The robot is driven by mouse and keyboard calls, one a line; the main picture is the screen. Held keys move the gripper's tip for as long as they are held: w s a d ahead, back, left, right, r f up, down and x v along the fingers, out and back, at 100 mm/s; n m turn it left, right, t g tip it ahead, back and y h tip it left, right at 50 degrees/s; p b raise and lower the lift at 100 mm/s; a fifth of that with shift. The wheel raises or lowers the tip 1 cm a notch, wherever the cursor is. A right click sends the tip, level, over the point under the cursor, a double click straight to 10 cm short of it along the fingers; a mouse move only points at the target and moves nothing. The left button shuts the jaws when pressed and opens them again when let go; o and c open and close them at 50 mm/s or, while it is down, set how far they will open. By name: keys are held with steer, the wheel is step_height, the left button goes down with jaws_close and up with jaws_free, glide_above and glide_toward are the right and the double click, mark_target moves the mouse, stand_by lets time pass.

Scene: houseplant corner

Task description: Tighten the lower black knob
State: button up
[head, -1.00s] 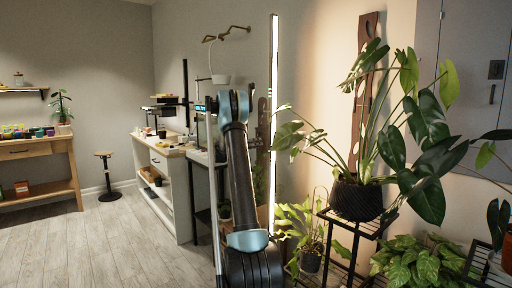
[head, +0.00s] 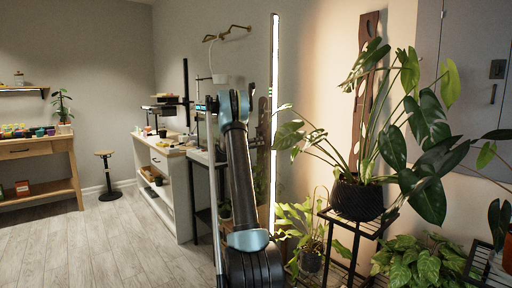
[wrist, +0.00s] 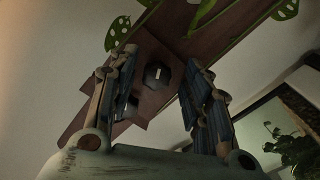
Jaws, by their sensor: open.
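In the wrist view, a black faceted knob (wrist: 157,75) with a small pale mark on its face sits on a brown wooden board (wrist: 152,48). My gripper (wrist: 160,64) is open, with one finger on each side of the knob in the picture. A gap shows between the knob and each finger. I cannot judge the depth between them. In the head view my arm hides the gripper, and no knob can be made out.
Perforated plant leaves (wrist: 118,32) hang near the board in the wrist view. In the head view, a large potted plant (head: 358,199) stands on a black stand right of my arm. A white shelf unit (head: 168,188) stands left. Open floor (head: 95,240) lies farther left.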

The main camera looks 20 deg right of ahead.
steer(key=v, duration=1.2)
steer(key=s+a+n+g+y, duration=0.15)
steer(key=s+y, duration=0.25)
steer(key=s, duration=1.2)
steer(key=s+a+n+g+y, duration=0.1)
steer(key=s+a+n+y, duration=0.2)
steer(key=s, duration=1.2)
steer(key=s+a+f+n+y, duration=0.1)
steer(key=s+a+f+y, duration=0.2)
steer(key=s, duration=0.8)
steer(key=s+a+f+n+g+y, duration=0.1)
steer(key=s+a+f+y, duration=0.2)
steer(key=s+a+f, duration=0.5)
steer(key=s+a+f+n+y, duration=0.2)
steer(key=s+a+f+y, duration=0.2)
steer(key=s, duration=1)
step_height(320, 180, down, 4)
steer(key=shift+a+r, duration=0.1)
steer(key=shift+a, duration=0.55)
steer(key=shift+g, duration=0.25)
